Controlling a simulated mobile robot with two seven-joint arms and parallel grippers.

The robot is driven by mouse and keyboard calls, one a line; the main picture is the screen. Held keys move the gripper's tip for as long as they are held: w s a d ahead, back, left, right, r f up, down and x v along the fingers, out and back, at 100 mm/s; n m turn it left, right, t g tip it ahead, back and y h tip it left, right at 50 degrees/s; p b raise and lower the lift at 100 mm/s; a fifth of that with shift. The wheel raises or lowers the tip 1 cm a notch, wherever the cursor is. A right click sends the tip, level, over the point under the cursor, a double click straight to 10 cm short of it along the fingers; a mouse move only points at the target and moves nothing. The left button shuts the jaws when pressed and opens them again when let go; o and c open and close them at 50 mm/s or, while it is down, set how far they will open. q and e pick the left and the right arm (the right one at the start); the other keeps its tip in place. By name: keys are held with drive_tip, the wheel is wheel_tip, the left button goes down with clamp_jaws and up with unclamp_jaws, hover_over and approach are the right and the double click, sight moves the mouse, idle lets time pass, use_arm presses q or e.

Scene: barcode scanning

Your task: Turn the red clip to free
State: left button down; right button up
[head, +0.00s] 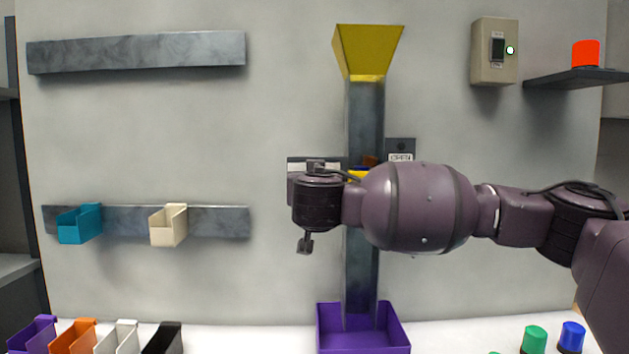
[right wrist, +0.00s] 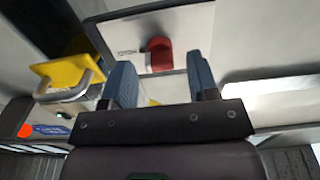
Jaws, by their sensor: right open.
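The red clip (right wrist: 158,53) is mounted on a pale plate (right wrist: 195,25) in the right wrist view, with faint markings to its left. My right gripper (right wrist: 160,80) is open, its two blue-grey fingers apart. In the picture the clip lies just above and between the fingertips; I cannot tell whether they touch it. In the head view my right arm reaches across from the right in front of the column and hides the clip and most of its plate (head: 300,160). My left gripper is not in view.
A grey column (head: 362,115) carries a yellow funnel (head: 368,50) above a purple bin (head: 330,340). A yellow part with a metal handle (right wrist: 65,75) is beside the plate. A switch box (head: 482,70) and a shelf with a red cylinder (head: 585,55) are at upper right.

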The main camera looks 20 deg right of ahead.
drive_tip(key=shift+w, duration=0.15)
drive_tip(key=c, duration=0.9)
use_arm(q)
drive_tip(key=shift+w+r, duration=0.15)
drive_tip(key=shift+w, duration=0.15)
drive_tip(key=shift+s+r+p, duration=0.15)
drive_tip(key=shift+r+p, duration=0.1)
drive_tip(key=shift+p, duration=0.05)
use_arm(e)
drive_tip(key=shift+f+n, duration=0.1)
drive_tip(key=shift+n, duration=0.8)
use_arm(q)
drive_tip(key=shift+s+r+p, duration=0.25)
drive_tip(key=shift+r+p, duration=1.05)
drive_tip(key=shift+p, duration=0.4)
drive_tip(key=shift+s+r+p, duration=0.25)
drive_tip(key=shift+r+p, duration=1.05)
drive_tip(key=shift+p, duration=0.4)
use_arm(e)
drive_tip(key=shift+w+a+f+n, duration=0.1)
drive_tip(key=shift+n, duration=3.9)
drive_tip(key=shift+a+f+n, duration=0.1)
drive_tip(key=shift+n, duration=3.9)
